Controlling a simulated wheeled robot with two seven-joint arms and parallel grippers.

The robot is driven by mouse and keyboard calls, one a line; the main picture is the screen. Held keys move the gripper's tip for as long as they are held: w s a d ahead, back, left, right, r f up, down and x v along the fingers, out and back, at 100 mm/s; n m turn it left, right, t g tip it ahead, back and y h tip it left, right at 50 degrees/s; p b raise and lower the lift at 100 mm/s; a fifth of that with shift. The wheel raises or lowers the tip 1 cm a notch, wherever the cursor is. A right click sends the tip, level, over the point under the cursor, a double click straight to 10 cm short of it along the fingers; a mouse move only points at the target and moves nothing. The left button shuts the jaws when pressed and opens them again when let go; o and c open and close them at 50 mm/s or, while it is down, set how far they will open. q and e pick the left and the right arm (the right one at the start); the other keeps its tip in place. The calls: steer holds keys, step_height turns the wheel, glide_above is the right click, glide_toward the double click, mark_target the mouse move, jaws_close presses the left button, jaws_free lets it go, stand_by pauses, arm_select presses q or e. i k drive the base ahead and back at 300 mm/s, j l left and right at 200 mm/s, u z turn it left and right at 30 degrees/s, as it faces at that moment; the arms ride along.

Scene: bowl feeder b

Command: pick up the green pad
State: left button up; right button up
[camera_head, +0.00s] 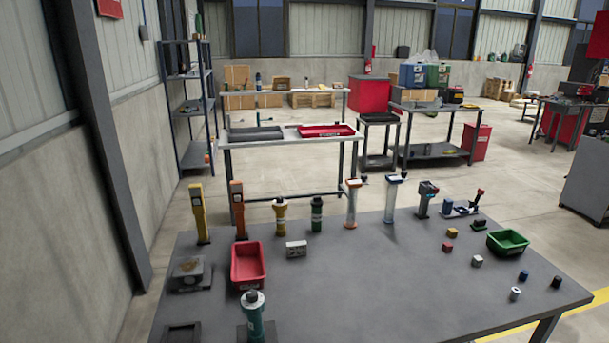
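I cannot make out a clear green pad. A small dark block (479,224), possibly green, lies on the grey table (385,275) at the right, just behind the green bin (507,242); its exact shape is too small to tell. The green bin is open and looks empty. A green cylinder with a grey top (252,316) stands on a dark base at the front left. A dark green cylinder (317,214) stands upright at the back of the table. Neither of my grippers shows in this view.
A red bin (248,264) and a grey box-like device (189,272) are at the table's left. A yellow cube (452,233), a red cube (448,247) and a white cube (477,261) lie left of the green bin. The table's middle front is clear.

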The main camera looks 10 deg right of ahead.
mark_target(480, 223)
steer(key=z, duration=1.45)
steer(key=u, duration=1.3)
steer(key=z, duration=1.3)
steer(key=i+l+z, duration=0.5)
steer(key=i+z, duration=0.2)
steer(key=i+l+z, duration=0.1)
steer(key=i+z, duration=0.7)
steer(key=i, duration=1.15)
